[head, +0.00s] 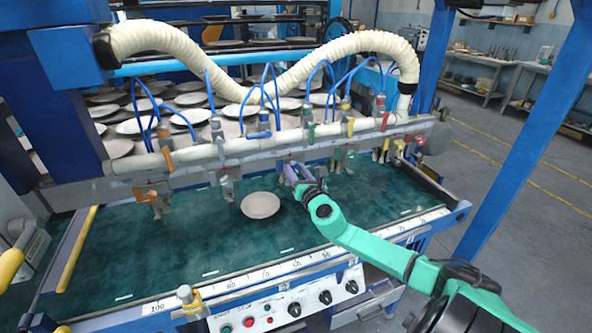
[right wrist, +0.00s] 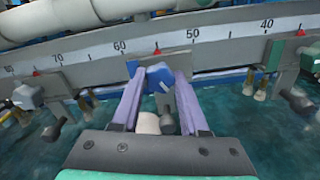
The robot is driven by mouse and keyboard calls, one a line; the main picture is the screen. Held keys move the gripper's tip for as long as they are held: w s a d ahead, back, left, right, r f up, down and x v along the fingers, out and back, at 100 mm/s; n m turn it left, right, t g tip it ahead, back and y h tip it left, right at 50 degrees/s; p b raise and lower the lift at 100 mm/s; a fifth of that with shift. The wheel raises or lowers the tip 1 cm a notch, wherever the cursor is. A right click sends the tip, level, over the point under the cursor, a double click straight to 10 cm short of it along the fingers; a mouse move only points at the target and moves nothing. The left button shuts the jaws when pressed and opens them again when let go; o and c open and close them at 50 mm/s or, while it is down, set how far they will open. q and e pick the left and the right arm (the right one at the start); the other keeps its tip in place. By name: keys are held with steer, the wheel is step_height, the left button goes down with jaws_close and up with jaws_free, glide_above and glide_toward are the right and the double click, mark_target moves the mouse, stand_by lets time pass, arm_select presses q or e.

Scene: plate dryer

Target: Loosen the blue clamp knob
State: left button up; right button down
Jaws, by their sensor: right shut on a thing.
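My right gripper (head: 290,171) reaches in from the right over the green table to the front of the long grey scale beam. In the right wrist view its two purple fingers (right wrist: 160,84) are shut on the blue clamp knob (right wrist: 157,77), one finger on each side. The knob sits on the beam's front, between the 60 and 50 marks. A pale cylindrical part and a dark one show below it between the fingers. In the head view I cannot make out the knob apart from the gripper. My left gripper is not in view.
A round plate (head: 261,205) lies on the green table (head: 190,262), left of my right gripper. Other clamps and nozzles hang along the beam (head: 235,150) on both sides. A white ruler edge and control panel (head: 290,309) run along the front. Open table lies at the left.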

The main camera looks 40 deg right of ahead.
steer(key=shift+f, duration=0.2)
steer(key=shift+c, duration=2.1)
jaws_free()
steer(key=shift+s+r, duration=0.1)
steer(key=b+v, duration=0.1)
steer(key=v, duration=1.3)
steer(key=shift+s, duration=0.25)
steer(key=shift+a, duration=0.1)
